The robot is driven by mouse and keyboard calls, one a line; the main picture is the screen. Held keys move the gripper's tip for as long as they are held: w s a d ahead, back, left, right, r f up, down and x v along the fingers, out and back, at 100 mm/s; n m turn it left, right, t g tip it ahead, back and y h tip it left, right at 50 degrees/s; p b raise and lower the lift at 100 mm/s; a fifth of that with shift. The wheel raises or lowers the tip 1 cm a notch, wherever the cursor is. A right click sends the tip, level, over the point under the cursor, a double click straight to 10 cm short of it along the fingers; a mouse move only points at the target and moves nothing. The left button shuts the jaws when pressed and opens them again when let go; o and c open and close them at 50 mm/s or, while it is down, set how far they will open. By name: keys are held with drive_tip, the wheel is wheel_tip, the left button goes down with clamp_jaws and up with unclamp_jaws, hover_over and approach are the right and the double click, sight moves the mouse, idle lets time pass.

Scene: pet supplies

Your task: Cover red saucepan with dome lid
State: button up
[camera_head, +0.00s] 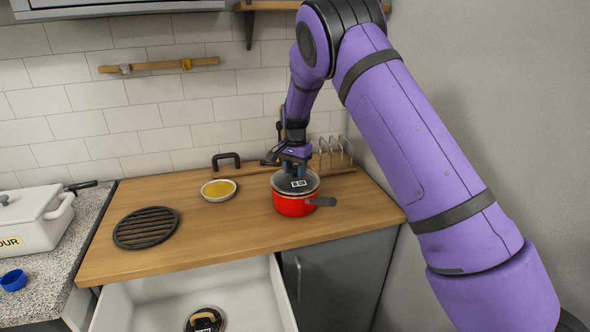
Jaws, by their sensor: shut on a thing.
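The red saucepan (293,207) stands on the wooden counter, with its dark handle pointing right. The dome lid (284,184) is grey with a dark rim and a small white label, and it sits over the saucepan's mouth. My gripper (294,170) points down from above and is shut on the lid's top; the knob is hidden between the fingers. The lid looks about level and at or just above the pan's rim; I cannot tell whether it bears its full weight there.
A white bowl with yellow contents (218,190) and a round dark trivet (146,228) are to the left on the wooden counter (240,228). A wire rack (336,147) stands behind the pan. The counter front is clear.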

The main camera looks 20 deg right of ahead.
drive_tip(key=shift+f, duration=0.4)
idle(1.0)
drive_tip(key=o, duration=1.2)
drive_tip(key=shift+r, duration=0.1)
wheel_tip(320, 180, up, 11)
drive_tip(key=shift+f, duration=0.2)
